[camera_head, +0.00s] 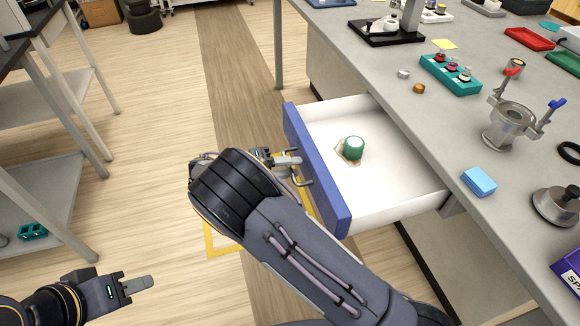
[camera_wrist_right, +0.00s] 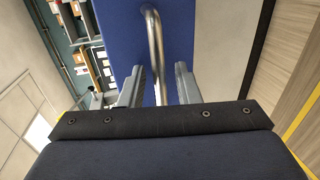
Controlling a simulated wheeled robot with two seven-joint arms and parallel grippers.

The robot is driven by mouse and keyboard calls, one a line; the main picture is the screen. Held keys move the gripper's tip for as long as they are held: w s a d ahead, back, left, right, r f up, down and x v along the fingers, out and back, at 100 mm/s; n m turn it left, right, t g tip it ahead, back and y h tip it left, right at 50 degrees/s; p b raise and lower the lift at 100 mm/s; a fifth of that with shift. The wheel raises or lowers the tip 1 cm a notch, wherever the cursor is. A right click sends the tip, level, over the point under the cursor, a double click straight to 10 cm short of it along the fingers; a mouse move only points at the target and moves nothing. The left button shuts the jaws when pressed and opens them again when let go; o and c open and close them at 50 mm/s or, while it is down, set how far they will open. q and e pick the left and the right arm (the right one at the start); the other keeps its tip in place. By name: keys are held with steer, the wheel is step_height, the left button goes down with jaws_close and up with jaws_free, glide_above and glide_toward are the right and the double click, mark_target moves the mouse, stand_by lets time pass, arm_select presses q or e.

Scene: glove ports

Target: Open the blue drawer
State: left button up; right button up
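The blue drawer (camera_head: 318,170) is pulled well out of the bench, its white inside showing. Its metal handle (camera_head: 300,172) is on the blue front; in the right wrist view the handle bar (camera_wrist_right: 155,50) runs between my right gripper's fingers (camera_wrist_right: 158,88). Those fingers stand apart, with gaps visible beside the bar. In the head view my right gripper (camera_head: 288,161) is at the handle, partly hidden by my forearm. A green-capped container (camera_head: 353,148) stands in the drawer. My left gripper (camera_head: 138,285) is low at the left, away from the drawer; its finger gap is unclear.
The grey bench top (camera_head: 420,130) holds a teal rack (camera_head: 450,74), a blue block (camera_head: 479,181) and a metal vessel (camera_head: 508,125). A shelf unit (camera_head: 50,170) stands at the left. The wooden floor between is mostly clear.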

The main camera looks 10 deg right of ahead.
steer(key=v, duration=0.7)
steer(key=shift+a, duration=0.25)
steer(key=shift+s+a, duration=0.1)
